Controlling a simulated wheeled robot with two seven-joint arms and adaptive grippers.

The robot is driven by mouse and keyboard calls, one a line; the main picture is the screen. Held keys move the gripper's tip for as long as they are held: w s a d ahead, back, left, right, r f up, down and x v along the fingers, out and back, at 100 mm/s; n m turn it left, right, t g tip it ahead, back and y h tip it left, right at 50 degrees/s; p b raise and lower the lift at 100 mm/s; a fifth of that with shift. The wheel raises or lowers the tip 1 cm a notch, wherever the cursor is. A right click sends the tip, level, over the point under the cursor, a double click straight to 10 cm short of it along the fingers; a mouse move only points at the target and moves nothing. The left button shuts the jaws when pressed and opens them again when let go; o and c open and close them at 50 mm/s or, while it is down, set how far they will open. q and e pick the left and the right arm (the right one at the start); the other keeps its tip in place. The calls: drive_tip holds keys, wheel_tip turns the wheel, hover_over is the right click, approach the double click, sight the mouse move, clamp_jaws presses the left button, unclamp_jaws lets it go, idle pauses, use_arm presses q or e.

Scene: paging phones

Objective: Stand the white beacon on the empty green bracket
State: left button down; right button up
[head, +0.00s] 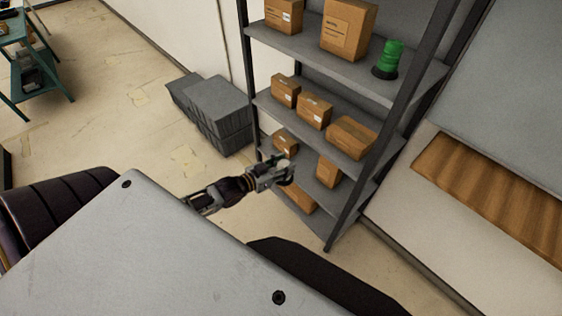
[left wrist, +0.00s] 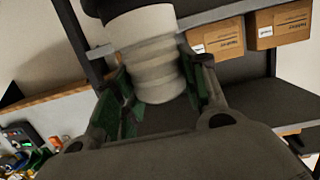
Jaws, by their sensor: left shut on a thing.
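My left gripper (head: 281,172) is out in front of the grey shelf rack in the head view. In the left wrist view its green-padded fingers are shut around the white beacon (left wrist: 157,62), a ribbed white cylinder with a dark end at the top of the picture. In the head view the beacon is small and mostly hidden by the gripper. I cannot make out an empty green bracket in either view. My right gripper is not in view.
The rack has grey shelves (head: 415,84) with several cardboard boxes (head: 313,110). A green ribbed object on a dark base (head: 391,60) stands on an upper shelf. Grey crates (head: 218,108) stand left of the rack. A green table (head: 28,38) is far left. Floor between is clear.

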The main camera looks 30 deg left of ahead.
use_arm(q)
drive_tip(key=shift+s+d+f+n+t+y, duration=0.15)
drive_tip(key=shift+d+n+t+y, duration=0.25)
drive_tip(key=shift+d+n+y, duration=0.7)
drive_tip(key=shift+d+r+n+y, duration=0.15)
drive_tip(key=shift+d+n+y, duration=0.3)
drive_tip(key=shift+d+y, duration=0.55)
drive_tip(key=shift+d+r+n+y, duration=0.1)
drive_tip(key=shift+d+n+y, duration=0.45)
drive_tip(key=shift+d, duration=0.7)
drive_tip(key=shift+d, duration=0.1)
